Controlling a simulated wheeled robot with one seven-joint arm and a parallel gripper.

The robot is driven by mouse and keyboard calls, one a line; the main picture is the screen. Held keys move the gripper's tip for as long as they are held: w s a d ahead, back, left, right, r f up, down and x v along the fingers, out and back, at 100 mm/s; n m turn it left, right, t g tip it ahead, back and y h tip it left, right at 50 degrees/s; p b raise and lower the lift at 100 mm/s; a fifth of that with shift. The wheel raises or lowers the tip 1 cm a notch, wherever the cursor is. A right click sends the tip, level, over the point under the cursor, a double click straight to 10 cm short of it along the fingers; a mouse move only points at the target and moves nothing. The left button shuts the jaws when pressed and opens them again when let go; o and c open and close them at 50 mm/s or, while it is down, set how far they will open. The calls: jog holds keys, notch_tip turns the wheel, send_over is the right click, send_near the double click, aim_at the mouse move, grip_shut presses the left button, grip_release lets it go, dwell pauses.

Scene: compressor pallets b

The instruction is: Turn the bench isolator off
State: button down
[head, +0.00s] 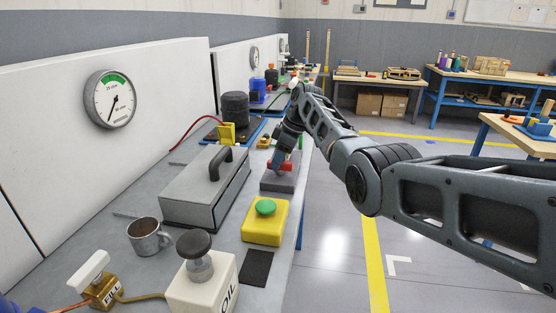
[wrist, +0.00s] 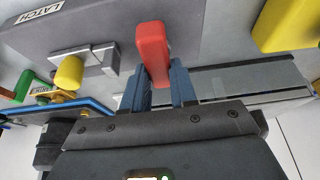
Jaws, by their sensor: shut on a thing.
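The bench isolator is a grey box (head: 279,184) at the bench's right edge with a red handle (head: 287,166) on it. In the wrist view the red handle (wrist: 152,45) stands between my two blue-grey fingers. My gripper (wrist: 160,88) is shut on the lower part of the handle. In the head view my arm reaches in from the right and its wrist covers part of the handle, so its exact angle is hard to tell there.
A yellow box with a green button (head: 265,208) stands close in front of the isolator. A grey case with a black handle (head: 205,187) lies to its left. A white OIL container (head: 203,288) and a metal mug (head: 148,238) are nearer. The floor to the right is open.

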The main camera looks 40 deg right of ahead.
aim_at(288, 162)
jog(key=c, duration=0.9)
grip_release()
jog(key=shift+r, duration=0.1)
jog(key=v, duration=0.7)
jog(key=shift+s+r, duration=0.2)
jog(key=shift+r, duration=0.05)
jog(key=shift+d, duration=0.1)
